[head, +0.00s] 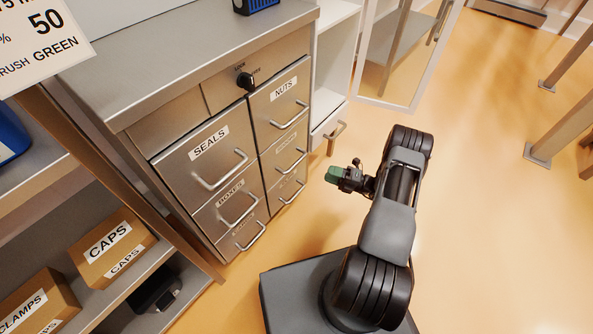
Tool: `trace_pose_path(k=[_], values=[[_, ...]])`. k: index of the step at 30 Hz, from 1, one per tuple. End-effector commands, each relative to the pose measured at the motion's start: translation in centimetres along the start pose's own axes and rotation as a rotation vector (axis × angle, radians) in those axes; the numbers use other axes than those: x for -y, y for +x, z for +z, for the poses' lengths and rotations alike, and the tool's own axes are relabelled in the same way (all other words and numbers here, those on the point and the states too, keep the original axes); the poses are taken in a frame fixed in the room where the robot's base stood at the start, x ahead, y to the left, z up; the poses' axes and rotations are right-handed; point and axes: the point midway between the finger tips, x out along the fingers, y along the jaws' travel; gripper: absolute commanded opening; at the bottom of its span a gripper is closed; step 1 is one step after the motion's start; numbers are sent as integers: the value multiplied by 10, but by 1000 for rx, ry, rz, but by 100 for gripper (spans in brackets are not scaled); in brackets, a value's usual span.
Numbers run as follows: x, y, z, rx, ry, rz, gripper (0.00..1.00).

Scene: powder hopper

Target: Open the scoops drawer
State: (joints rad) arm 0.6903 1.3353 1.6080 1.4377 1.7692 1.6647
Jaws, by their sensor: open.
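A grey metal drawer cabinet (165,135) stands at the left, with two columns of drawers that all look shut. The left column has a drawer labelled SEALS (190,165), one labelled BOXES (215,212) and a lowest drawer (236,243) whose label I cannot read. The right column has a drawer labelled NUTS (270,112), then a middle (275,158) and a lowest drawer (278,193) with unreadable labels. I cannot tell which is the scoops drawer. Each has a bar handle. My gripper (335,174), with green at its tip, is open and empty, right of the cabinet and apart from the handles.
A black knob (245,80) with small lettering is on the cabinet's top panel. White shelving with an open glass door (408,60) stands behind. A shelf with CAPS (115,248) and CLAMPS (38,303) boxes is at left.

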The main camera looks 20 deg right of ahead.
Motion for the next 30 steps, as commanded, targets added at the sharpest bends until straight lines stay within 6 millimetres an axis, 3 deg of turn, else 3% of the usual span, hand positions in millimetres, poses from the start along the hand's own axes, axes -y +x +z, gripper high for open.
trace_pose_path(k=[5,21,30], values=[[9,12,0,22,28,13,41],[8,108,1,21,25,10,41],[7,130,2,24,25,10,41]])
